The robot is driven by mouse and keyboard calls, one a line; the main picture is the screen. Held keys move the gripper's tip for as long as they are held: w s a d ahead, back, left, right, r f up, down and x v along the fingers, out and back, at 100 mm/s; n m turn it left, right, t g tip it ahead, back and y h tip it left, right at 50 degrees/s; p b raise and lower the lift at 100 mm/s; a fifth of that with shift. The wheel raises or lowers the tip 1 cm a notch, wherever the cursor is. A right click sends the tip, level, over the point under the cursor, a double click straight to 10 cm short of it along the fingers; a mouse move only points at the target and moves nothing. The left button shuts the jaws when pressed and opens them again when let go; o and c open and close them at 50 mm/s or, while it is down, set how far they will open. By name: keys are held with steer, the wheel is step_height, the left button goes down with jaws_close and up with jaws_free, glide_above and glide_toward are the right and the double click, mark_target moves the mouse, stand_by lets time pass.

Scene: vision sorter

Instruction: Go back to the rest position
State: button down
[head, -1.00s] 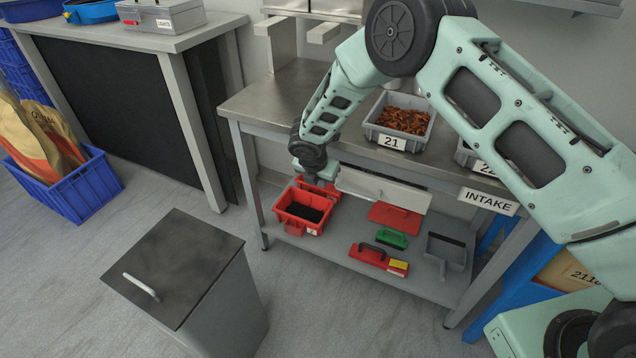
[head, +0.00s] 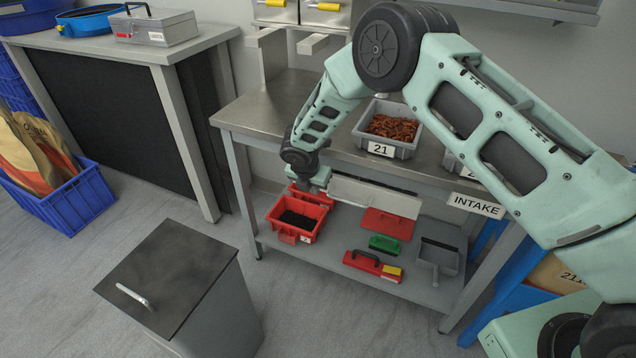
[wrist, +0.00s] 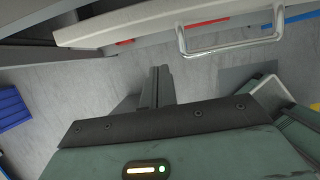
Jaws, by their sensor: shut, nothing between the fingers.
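My gripper (wrist: 160,85) shows in the wrist view with its dark fingers together and nothing between them, above the grey floor. In the head view my arm reaches over the workbench (head: 250,108), and its wrist hangs past the bench's front left edge. There my gripper (head: 318,182) is beside the left end of a pale drawer front (head: 375,197); its fingertips are hard to make out. In the wrist view the drawer front (wrist: 130,30) crosses the top, with a metal handle (wrist: 232,45). The fingers appear apart from the handle.
A red bin (head: 280,218) and red and green tools stand on the shelf below. Grey bin 21 (head: 403,150) stands on the bench. A lidded grey bin (head: 170,270) stands in front, and a blue crate (head: 65,208) is at left. Floor between them is clear.

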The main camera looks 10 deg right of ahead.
steer(key=v, duration=1)
steer(key=s+a+r+m+g+y+p, duration=0.1)
steer(key=s+a+r+m+g+y, duration=0.1)
steer(key=s+r+m, duration=1.1)
steer(key=s+d+r+m, duration=0.1)
steer(key=s+r+m, duration=0.1)
steer(key=s, duration=0.6)
steer(key=s+d+r+m+g+p, duration=0.1)
steer(key=s+d+r+m, duration=0.1)
steer(key=s, duration=0.7)
steer(key=s+d+r+m+y, duration=0.1)
steer(key=s+d+r+m, duration=0.1)
steer(key=s, duration=0.7)
steer(key=shift+r+m+g+p, duration=0.3)
steer(key=shift+r+m, duration=0.3)
steer(key=shift+m, duration=0.4)
steer(key=shift+s+d, duration=0.1)
